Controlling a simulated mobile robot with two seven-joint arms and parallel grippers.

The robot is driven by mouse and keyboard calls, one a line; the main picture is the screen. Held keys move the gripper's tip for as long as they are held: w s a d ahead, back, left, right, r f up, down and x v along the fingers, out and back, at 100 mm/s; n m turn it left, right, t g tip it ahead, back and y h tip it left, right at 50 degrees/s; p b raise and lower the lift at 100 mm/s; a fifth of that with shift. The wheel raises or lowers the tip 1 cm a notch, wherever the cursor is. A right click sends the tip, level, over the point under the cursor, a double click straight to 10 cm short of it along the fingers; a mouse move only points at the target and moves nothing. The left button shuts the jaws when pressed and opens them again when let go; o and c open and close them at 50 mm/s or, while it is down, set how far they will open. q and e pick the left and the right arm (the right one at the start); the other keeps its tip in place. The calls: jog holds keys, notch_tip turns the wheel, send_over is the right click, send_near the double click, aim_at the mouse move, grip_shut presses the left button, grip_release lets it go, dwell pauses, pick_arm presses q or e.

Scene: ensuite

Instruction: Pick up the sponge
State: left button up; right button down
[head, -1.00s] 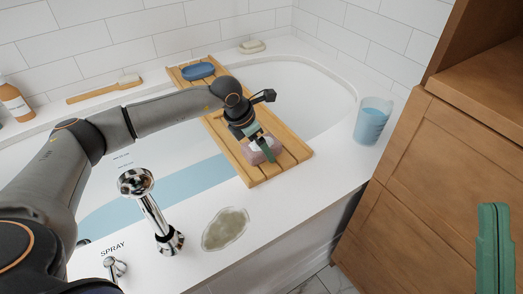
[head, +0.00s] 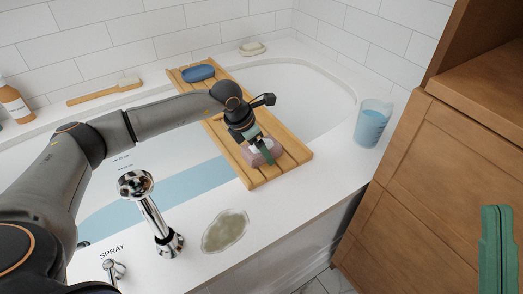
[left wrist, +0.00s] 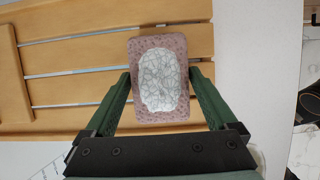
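The sponge (head: 256,160) is a pinkish block with a white mesh-like patch on top, lying on a slatted wooden bath tray (head: 265,180). In the left wrist view the sponge (left wrist: 160,80) is centred between the green fingers of my left gripper (left wrist: 160,75). The fingertips meet its left and right sides with no visible gap. In the head view my left gripper (head: 263,150) points down at the sponge and partly hides it. My right gripper (head: 497,230) is at the lower right, away from the sponge; its finger gap cannot be made out.
A blue oval item (head: 198,73) lies at the tray's far end. A chrome tap (head: 150,205) and a greenish puddle-like patch (head: 226,231) are on the near rim. A blue-filled clear cup (head: 372,124) stands at right, beside a wooden cabinet (head: 430,170).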

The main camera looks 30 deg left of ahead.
pick_arm(q)
jog(key=c, duration=1)
jog(key=shift+o, duration=0.2)
jog(key=shift+r, duration=0.15)
